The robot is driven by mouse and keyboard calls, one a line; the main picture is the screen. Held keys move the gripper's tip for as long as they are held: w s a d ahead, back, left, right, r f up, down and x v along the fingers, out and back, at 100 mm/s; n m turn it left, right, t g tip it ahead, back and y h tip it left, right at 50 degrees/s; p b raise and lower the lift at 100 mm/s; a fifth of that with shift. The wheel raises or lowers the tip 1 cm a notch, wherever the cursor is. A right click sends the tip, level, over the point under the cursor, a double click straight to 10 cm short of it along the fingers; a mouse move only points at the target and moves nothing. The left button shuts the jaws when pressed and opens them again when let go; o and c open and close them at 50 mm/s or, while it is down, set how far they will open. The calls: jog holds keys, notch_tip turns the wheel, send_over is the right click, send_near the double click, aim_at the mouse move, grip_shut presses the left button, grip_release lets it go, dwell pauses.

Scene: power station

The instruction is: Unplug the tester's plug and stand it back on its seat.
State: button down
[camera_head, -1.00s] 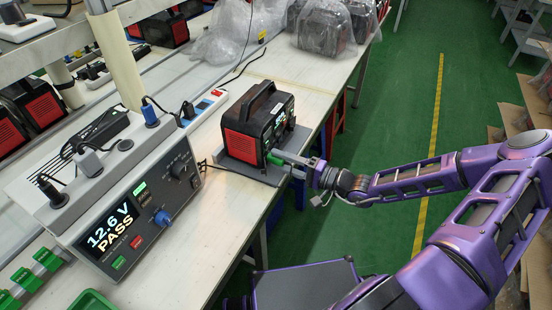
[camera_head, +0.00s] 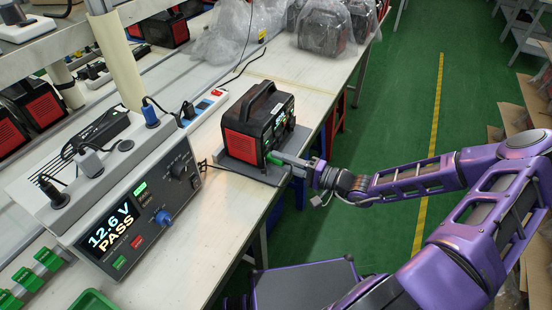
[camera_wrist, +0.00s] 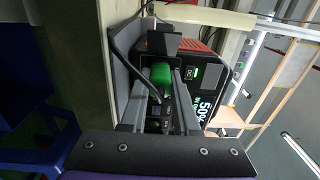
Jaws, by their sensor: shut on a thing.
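The tester (camera_head: 140,215) is the grey sloped box at the left of the bench, its screen reading "12.6 V PASS". The black and red power station (camera_head: 258,120) stands on a grey tray at the bench's right edge. The green plug (camera_head: 274,158) is at the power station's front face; it also shows in the wrist view (camera_wrist: 161,75). My gripper (camera_head: 284,163) is shut on the plug, reaching in from the right. The fingers partly hide it, and I cannot tell how deep it sits in the socket. I cannot make out the plug's seat for certain.
Grey tray walls (camera_head: 240,170) surround the power station's base. A white power strip (camera_head: 204,108) lies behind the tester. Green clip-like parts (camera_head: 25,278) line the lower left. Bagged units (camera_head: 325,28) stand at the back.

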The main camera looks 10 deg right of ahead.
jog(key=shift+s+d, duration=0.1)
jog(key=shift+d, duration=0.05)
dwell(0.4)
jog(key=shift+p+v, duration=0.35)
jog(key=shift+v, duration=1.6)
